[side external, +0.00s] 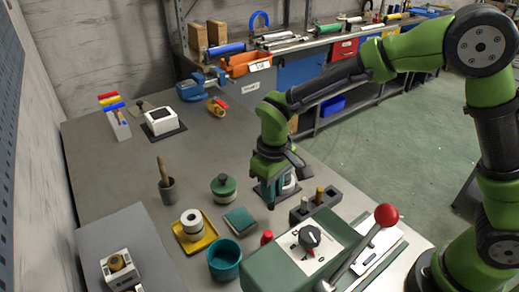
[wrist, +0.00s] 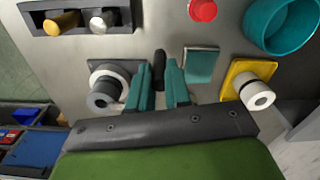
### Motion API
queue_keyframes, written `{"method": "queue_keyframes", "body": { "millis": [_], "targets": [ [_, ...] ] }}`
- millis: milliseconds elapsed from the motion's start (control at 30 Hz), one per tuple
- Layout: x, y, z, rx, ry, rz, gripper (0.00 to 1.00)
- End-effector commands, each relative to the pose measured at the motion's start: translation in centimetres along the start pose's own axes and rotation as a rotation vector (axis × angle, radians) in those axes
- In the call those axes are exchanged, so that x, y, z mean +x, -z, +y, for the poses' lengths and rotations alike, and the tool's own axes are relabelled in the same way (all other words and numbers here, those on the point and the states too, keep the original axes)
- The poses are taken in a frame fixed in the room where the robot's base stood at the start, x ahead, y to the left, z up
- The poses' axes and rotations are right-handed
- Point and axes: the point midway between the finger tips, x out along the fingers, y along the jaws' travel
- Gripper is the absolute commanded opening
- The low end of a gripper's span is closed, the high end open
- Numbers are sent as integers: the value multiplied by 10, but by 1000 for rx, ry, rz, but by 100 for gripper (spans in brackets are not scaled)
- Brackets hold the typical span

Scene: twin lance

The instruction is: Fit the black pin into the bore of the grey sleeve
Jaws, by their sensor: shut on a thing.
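My gripper (wrist: 160,82) is shut on the black pin (wrist: 159,62), which stands out between the two teal fingers in the wrist view. In the side external view my gripper (side external: 270,188) is low over the bench, and a dark tip shows under the fingers. The grey sleeve (wrist: 109,86), a pale cylinder with a dark bore, stands on a dark square base just left of the fingers in the wrist view. In the side external view the sleeve (side external: 290,182) is partly hidden behind my gripper. The pin is beside the sleeve, outside its bore.
A dark block (side external: 315,204) holds a brass and a silver peg. A yellow tray (side external: 207,240) carries a white ring. A teal cup (side external: 225,261), a green square pad (side external: 240,220) and a green-lidded jar (side external: 223,187) stand nearby. A machine with a red-knobbed lever (side external: 386,215) is in front.

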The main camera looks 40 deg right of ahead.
Motion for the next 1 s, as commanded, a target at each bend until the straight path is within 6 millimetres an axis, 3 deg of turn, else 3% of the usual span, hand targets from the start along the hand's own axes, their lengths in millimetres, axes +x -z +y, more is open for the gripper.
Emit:
{"method": "queue_keyframes", "body": {
  "millis": [267,500,867,900,1000],
  "targets": [
    [2,20,-5,0,0,-1,0],
    [36,20,-4,0,-1,-3,0],
    [40,20,-4,1,0,-1,0],
    [40,20,-4,1,0,-1,20],
    [40,20,-4,1,0,-1,35]
  ]
}}
